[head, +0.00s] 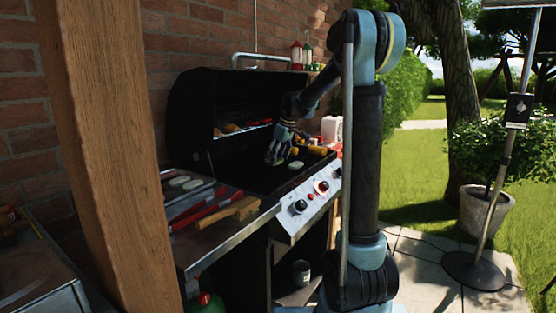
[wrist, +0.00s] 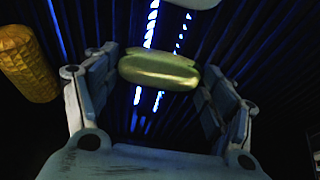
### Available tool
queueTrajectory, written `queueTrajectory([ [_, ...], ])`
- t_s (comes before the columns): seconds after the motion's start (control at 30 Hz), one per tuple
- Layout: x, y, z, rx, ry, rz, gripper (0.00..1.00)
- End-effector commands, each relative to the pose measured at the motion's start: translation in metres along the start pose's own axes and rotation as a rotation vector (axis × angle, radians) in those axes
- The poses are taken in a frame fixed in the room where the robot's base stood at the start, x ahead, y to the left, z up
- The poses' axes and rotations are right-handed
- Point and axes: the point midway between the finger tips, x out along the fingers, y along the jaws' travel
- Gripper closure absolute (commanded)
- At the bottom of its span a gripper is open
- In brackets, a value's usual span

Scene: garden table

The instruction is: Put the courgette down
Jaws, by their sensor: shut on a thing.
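My gripper (head: 278,155) is low over the barbecue's grate, with its fingers pointing down. In the wrist view, a pale green courgette slice (wrist: 158,72) is between the two fingertips, and my gripper is shut on it. Dark grate bars with blue burner glow show below it; I cannot tell whether the slice touches them. Another pale slice (head: 296,165) lies on the grate just right of my gripper in the head view. A pale round piece also shows at the top edge of the wrist view (wrist: 195,3).
Yellow corn (head: 317,150) lies right of my gripper; a yellow piece (wrist: 28,62) is left in the wrist view. The open black lid (head: 190,105) and an upper rack with food (head: 232,129) stand behind. The left side shelf holds courgette slices (head: 186,183) and a wooden-handled tool (head: 228,212).

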Motion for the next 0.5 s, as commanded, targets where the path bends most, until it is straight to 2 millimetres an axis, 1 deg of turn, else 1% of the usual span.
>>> queueTrajectory([
  [0.17, 0.0009, 0.0001, 0.0002, 0.000, 0.000, 0.000, 0.45],
  [0.2, 0.0015, 0.0001, 0.0003, 0.000, 0.000, 0.000, 0.22],
  [0.27, 0.0012, 0.0001, 0.0002, 0.000, 0.000, 0.000, 0.08],
  [0.3, 0.0012, 0.0001, 0.0002, 0.000, 0.000, 0.000, 0.04],
  [0.5, 0.0011, 0.0000, 0.0002, 0.000, 0.000, 0.000, 0.04],
])
